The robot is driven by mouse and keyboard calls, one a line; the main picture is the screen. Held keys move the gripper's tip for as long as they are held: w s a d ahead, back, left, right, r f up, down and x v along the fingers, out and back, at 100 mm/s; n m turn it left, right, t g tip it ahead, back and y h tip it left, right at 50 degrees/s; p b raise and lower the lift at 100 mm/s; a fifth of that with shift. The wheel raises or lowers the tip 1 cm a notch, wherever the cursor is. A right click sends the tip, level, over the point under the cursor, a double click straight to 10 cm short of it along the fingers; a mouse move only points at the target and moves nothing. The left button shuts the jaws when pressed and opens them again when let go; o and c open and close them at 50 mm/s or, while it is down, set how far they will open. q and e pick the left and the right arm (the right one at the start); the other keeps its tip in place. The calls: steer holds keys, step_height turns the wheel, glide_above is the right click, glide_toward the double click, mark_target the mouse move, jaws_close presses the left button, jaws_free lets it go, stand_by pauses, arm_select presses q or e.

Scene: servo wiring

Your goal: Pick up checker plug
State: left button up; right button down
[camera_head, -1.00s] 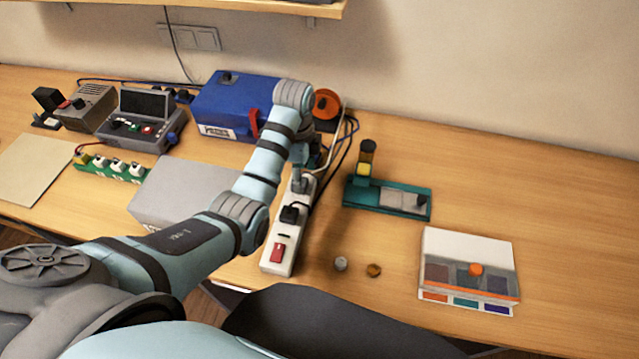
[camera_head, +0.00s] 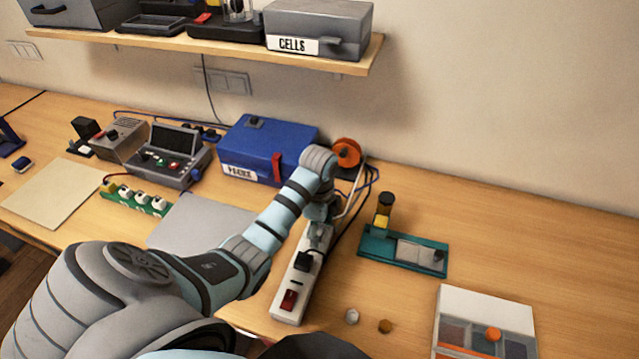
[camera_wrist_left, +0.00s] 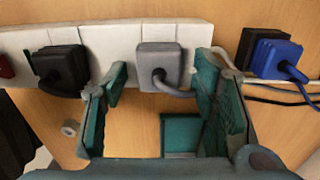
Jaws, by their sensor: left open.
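A white power strip (camera_head: 291,293) lies on the table, with a black plug (camera_head: 308,260) in it and a red switch. My left gripper (camera_head: 319,216) is over its far part. In the left wrist view, my open left gripper (camera_wrist_left: 162,68) has one finger on each side of a grey plug (camera_wrist_left: 158,62) seated in the strip (camera_wrist_left: 110,42). A grey cable leaves this plug. The black plug (camera_wrist_left: 60,68) is to its left. A black plug and a blue plug (camera_wrist_left: 275,58) sit to the right, beyond the strip's visible part. No label tells which plug is the checker plug. My right gripper is not in view.
A blue case (camera_head: 262,145) and an orange spool (camera_head: 346,152) stand behind. The right side of the table is mostly clear.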

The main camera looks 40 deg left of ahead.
arm_select(q)
steer(key=c, duration=1.2)
steer(key=shift+r, duration=0.15)
steer(key=shift+c, duration=0.2)
